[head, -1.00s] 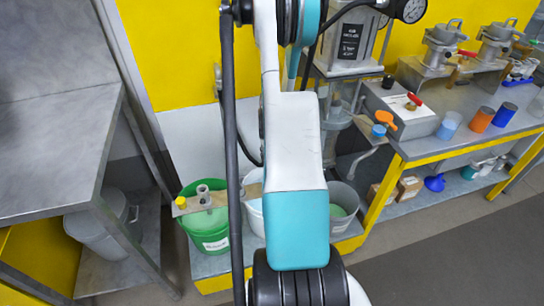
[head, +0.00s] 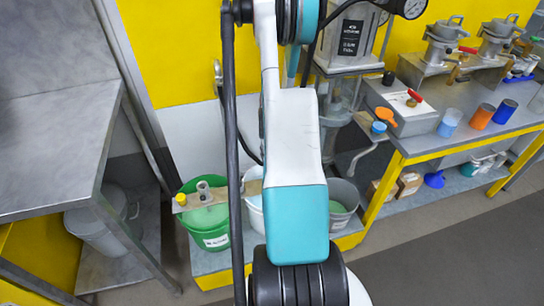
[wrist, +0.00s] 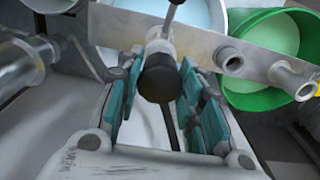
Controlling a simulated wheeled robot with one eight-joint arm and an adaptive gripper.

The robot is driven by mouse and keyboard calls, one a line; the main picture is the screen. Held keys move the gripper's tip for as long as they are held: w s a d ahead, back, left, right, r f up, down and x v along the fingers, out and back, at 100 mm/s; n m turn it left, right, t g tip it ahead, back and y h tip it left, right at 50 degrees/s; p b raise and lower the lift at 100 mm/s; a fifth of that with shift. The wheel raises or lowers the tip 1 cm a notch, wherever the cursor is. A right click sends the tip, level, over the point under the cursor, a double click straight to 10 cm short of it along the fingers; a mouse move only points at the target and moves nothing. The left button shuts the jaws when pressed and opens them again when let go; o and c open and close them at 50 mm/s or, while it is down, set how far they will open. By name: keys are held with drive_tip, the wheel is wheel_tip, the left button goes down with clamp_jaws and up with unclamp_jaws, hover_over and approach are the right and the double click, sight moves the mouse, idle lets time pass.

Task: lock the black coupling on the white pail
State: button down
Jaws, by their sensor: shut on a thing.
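The white pail (head: 254,217) stands between the green and grey pails, mostly hidden by my arm in the head view. In the wrist view the white pail (wrist: 108,28) is at the top, with pale blue liquid in it and a flat metal bar (wrist: 205,52) across it. The black coupling (wrist: 160,78) sits in front of the bar at a pale fitting, with a thin rod rising behind it. My gripper (wrist: 158,92) has its teal-padded fingers on both sides of the coupling and is shut on it. Whether the coupling is locked cannot be told.
A green pail (head: 212,241) with a yellow-capped fitting (head: 181,199) stands left of the white pail. A grey pail (head: 342,192) stands to its right. A yellow-edged bench (head: 440,143) with cups and clamps is at the right; a grey table (head: 60,150) is at the left.

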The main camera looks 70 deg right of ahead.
drive_tip(key=shift+f, duration=0.15)
drive_tip(key=c, duration=1)
unclamp_jaws()
drive_tip(key=shift+c, duration=0.4)
drive_tip(key=shift+r+p, duration=2.75)
drive_tip(key=shift+r, duration=2.25)
